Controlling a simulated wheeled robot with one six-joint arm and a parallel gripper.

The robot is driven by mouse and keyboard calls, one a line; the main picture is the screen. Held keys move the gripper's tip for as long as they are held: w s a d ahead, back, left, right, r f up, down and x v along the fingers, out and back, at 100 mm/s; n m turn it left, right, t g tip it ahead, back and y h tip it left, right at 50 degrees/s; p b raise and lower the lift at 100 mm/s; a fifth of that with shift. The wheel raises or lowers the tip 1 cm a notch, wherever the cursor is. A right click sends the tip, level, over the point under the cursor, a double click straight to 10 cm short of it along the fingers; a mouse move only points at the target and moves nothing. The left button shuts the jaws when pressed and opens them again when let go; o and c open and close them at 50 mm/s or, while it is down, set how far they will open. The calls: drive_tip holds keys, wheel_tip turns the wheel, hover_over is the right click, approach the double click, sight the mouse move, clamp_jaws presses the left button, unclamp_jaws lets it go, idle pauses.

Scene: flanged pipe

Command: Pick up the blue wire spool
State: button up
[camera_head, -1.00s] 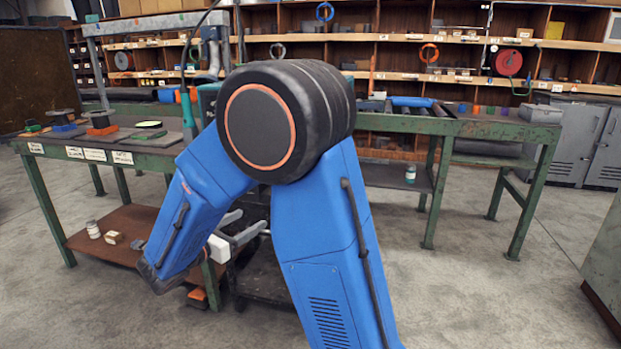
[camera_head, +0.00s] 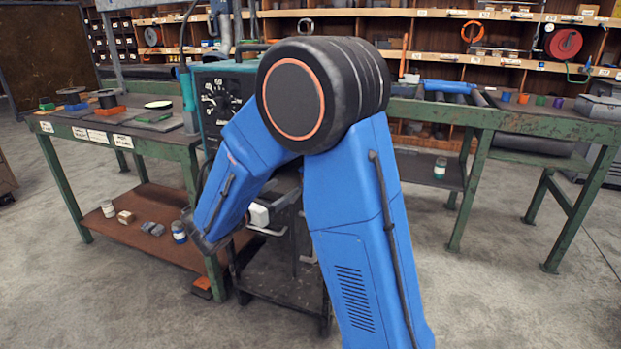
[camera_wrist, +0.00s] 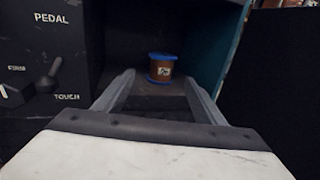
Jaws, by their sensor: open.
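A spool (camera_wrist: 161,68) with blue flanges and a brown middle with a pale label stands upright in the wrist view. It stands on a dark surface inside a shadowed recess. My gripper (camera_wrist: 159,80) is open, with its two grey fingers pointing toward the spool, which appears between the fingertips. I cannot tell whether the fingertips reach beside the spool or stop short of it. No contact shows. In the head view my blue arm hides the recess, and this spool cannot be seen there.
In the wrist view, a dark panel (camera_wrist: 42,60) with a lever flanks the recess on the left and a teal wall (camera_wrist: 226,55) on the right. In the head view, a teal machine (camera_head: 220,95) stands behind my arm, beside a green workbench (camera_head: 165,138) with spools on top.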

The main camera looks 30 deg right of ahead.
drive_tip(key=x, duration=0.8)
drive_tip(key=shift+d, duration=0.1)
drive_tip(key=shift+s+x, duration=0.2)
drive_tip(key=shift+x, duration=2.4)
drive_tip(key=shift+r, duration=0.1)
clamp_jaws()
